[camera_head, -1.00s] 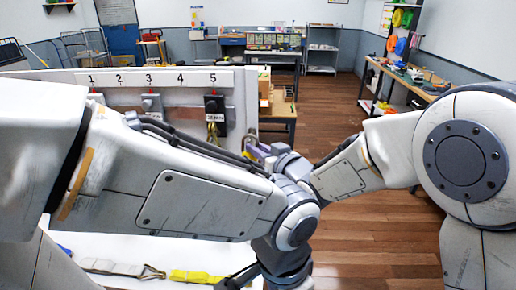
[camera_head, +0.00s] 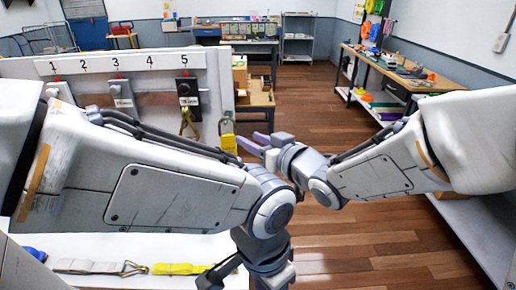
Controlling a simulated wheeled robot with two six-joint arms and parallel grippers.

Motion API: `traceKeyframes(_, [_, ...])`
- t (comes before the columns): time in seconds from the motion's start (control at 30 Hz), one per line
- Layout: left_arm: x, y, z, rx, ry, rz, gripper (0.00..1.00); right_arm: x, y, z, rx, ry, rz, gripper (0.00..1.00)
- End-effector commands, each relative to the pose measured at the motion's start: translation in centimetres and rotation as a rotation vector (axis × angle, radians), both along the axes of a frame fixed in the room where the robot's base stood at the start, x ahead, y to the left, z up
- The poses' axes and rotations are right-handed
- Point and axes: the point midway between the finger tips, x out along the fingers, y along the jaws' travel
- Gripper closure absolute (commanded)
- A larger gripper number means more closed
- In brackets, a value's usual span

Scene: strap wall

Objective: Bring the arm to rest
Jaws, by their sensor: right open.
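My right arm comes in from the right. Its gripper (camera_head: 247,138) has purple fingers that are apart and empty, pointing left towards the edge of the white strap wall. A yellow piece with a metal top (camera_head: 228,142) hangs at that edge, just left of the fingertips; I cannot tell whether they touch it. My left arm crosses from the left and bends down at its wrist.
The strap wall carries a strip numbered 1 to 5 (camera_head: 120,63) above several hanging fittings; a black one (camera_head: 186,90) is under 5. A grey strap with a hook (camera_head: 90,266) and a yellow strap (camera_head: 180,269) lie on the white bench (camera_head: 150,246). Wooden floor (camera_head: 345,235) is open at right.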

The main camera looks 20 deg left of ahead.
Motion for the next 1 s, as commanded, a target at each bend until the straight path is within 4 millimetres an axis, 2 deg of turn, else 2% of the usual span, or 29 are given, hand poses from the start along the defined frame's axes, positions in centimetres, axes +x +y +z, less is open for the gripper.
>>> traceKeyframes(0.1, [0.0, 0.0, -0.5, 0.0, 0.0, 0.0, 0.5, -0.9, -1.2, 0.3, 0.001, -0.001, -0.001, 0.56])
traceKeyframes(0.27, [0.0, 0.0, -0.6, 0.0, 0.0, 0.0, 0.5, -1.5, -2.1, 0.1, -0.02, 0.011, -0.013, 0.56])
traceKeyframes(0.37, [0.0, 0.0, -0.5, 0.0, 0.0, 0.0, 0.5, -1.8, -3.3, -1.3, -0.095, 0.057, -0.06, 0.56])
traceKeyframes(0.47, [0.0, 0.0, -0.5, 0.0, 0.0, 0.0, 0.5, -2.9, -5.6, -3.9, -0.228, 0.151, -0.13, 0.56])
traceKeyframes(0.57, [0.0, 0.0, -0.5, 0.0, 0.0, 0.0, 0.5, -5.3, -8.6, -7.0, -0.388, 0.288, -0.188, 0.56])
traceKeyframes(0.67, [0.0, 0.0, -0.5, 0.0, 0.0, 0.0, 0.5, -9.2, -11.7, -9.8, -0.546, 0.445, -0.211, 0.56])
traceKeyframes(0.73, [0.0, 0.0, -0.5, 0.0, 0.0, 0.0, 0.5, -12.5, -13.7, -11.4, -0.647, 0.56, -0.204, 0.56])
traceKeyframes(0.9, [0.0, 0.0, -0.5, 0.0, 0.0, 0.0, 0.5, -20.2, -17.3, -13.4, -0.833, 0.802, -0.135, 0.56])
traceKeyframes(1.0, [0.0, 0.0, -0.5, 0.0, 0.0, 0.0, 0.5, -23.3, -18.5, -13.7, -0.896, 0.892, -0.092, 0.56])
